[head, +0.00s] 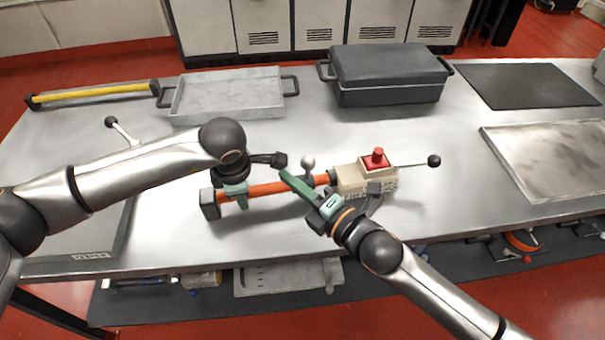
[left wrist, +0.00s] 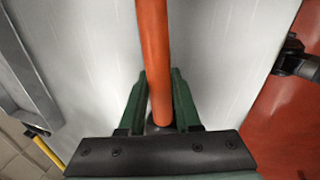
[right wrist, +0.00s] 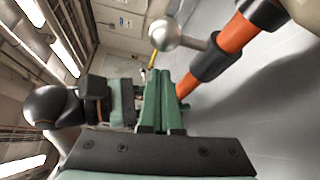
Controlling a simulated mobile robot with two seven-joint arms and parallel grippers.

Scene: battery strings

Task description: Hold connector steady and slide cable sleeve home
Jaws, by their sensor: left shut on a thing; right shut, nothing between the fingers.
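An orange cable (head: 268,188) lies across the table, with a black block (head: 209,204) at its left end. Its right end meets a beige connector housing (head: 352,180) with a red button (head: 377,158) on top. A dark sleeve (right wrist: 212,60) sits around the cable, beside a silver ball knob (right wrist: 166,34). My left gripper (head: 237,193) is shut on the orange cable near the black block; the cable passes between its fingers in the left wrist view (left wrist: 160,95). My right gripper (head: 285,175) is shut and empty, its green fingers in front of the cable. How far the sleeve is seated cannot be told.
A grey tray (head: 172,103) and a dark lidded box (head: 390,75) stand at the back. A rod with a black ball (head: 433,161) sticks out right of the housing. A metal plate (head: 550,160) and a dark mat (head: 525,85) lie at right. The front middle table is clear.

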